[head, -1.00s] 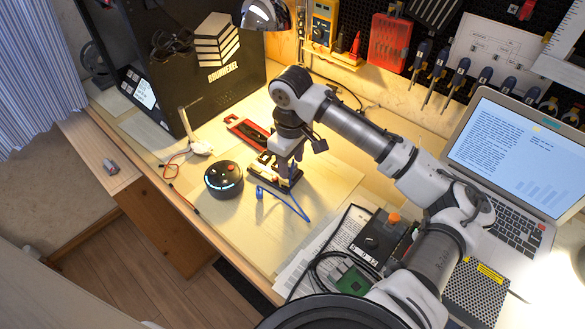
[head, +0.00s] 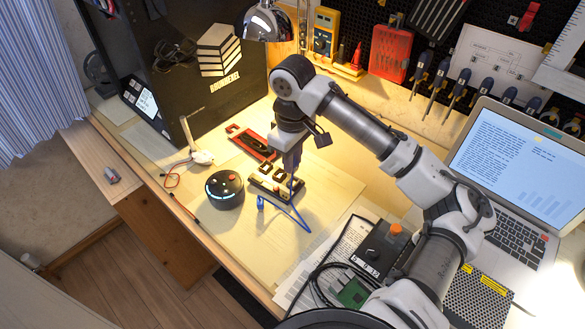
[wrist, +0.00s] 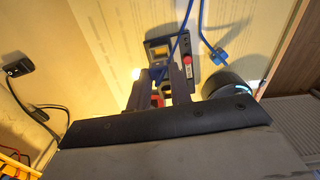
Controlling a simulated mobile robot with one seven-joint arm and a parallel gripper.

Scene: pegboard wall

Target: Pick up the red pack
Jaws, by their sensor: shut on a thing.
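My gripper (head: 290,172) is above the right end of a dark slotted tray (head: 268,187) on the workbench. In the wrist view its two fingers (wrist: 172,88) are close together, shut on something. A small patch of the red pack (wrist: 155,101) shows between and beside the fingers; the rest is hidden by the gripper housing. In the head view the fingers hide what they hold. The dark tray also shows in the wrist view (wrist: 160,46), beyond the fingertips.
A lamp (head: 268,22) hangs above. A laptop (head: 520,180) stands at right.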

